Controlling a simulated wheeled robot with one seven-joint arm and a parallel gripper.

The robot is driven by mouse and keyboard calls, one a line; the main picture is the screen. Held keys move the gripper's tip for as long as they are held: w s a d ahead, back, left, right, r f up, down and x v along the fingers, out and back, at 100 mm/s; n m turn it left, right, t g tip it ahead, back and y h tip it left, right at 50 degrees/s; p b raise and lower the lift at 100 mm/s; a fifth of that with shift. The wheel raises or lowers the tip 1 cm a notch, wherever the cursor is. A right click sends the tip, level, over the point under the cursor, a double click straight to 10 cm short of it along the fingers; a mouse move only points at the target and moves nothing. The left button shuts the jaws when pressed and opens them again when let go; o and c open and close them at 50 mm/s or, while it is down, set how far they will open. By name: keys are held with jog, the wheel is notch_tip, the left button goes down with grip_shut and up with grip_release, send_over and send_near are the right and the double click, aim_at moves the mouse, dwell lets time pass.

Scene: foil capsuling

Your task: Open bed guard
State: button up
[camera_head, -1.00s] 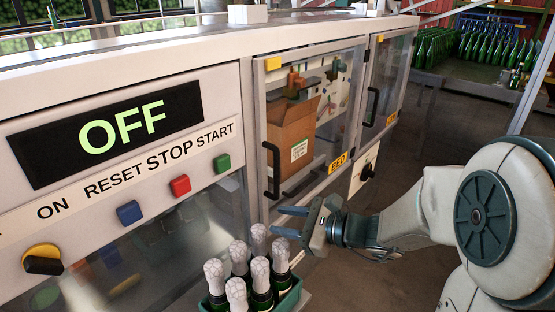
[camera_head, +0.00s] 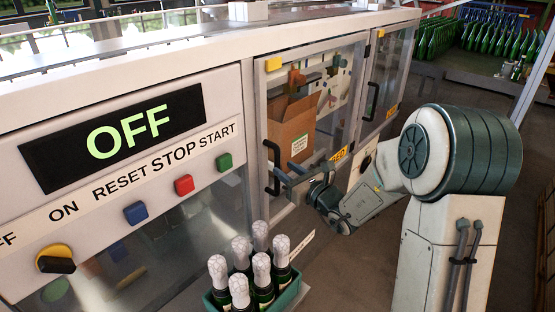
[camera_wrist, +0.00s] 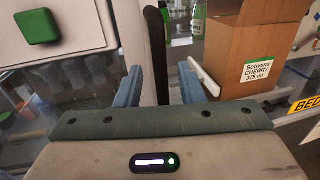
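The bed guard is a clear door (camera_head: 330,140) in a metal frame, with a yellow BED label (camera_head: 338,156) partly hidden by my arm. It appears closed. Its black upright handle (camera_head: 270,158) is on the left edge of the door. My gripper (camera_head: 284,179) is at the lower part of this handle. In the wrist view the two blue fingers (camera_wrist: 162,88) are spread apart, with the black handle (camera_wrist: 157,50) between them. Gaps show on both sides of the handle, so the gripper is not closed on it.
Behind the door is an open cardboard box (camera_head: 292,125). To the left is a control panel with an OFF display (camera_head: 112,138), coloured buttons and a knob (camera_head: 55,259). A green crate (camera_head: 287,299) of foil-topped bottles stands below my gripper. A second guard door (camera_head: 388,85) is farther right.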

aim_at(279, 165)
jog(key=p+x, duration=0.1)
jog(key=x, duration=0.4)
jog(key=shift+s, duration=0.1)
